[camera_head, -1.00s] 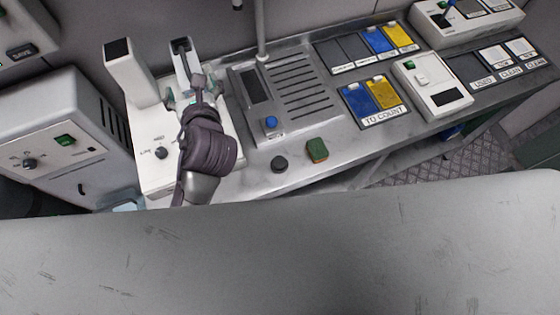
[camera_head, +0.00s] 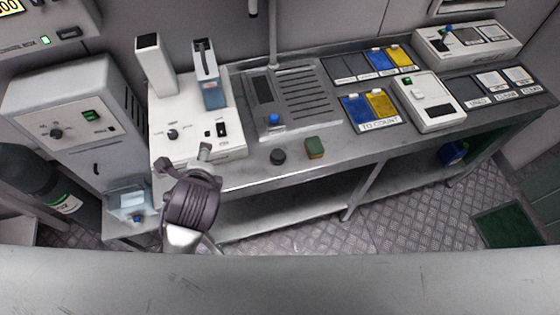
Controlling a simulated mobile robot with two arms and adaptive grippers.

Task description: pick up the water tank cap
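A small black round piece (camera_head: 278,156), which looks like a cap, lies on the front of the metal bench; I cannot tell for sure that it is the water tank cap. A pale, partly clear container (camera_head: 128,197) with a small blue part (camera_head: 137,218) stands low at the left, below the white cabinet. My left gripper (camera_head: 184,160) is in front of the white two-post device, its fingers spread apart and nothing visible between them. It is left of the black piece and above right of the container. My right gripper is not in view.
The white device (camera_head: 190,120) holds a blue-grey piece (camera_head: 214,95) at its right post. A green-and-brown sponge (camera_head: 315,148) lies right of the black piece. A grey surface edge (camera_head: 300,285) crosses the bottom. A dark cylinder (camera_head: 40,180) stands far left.

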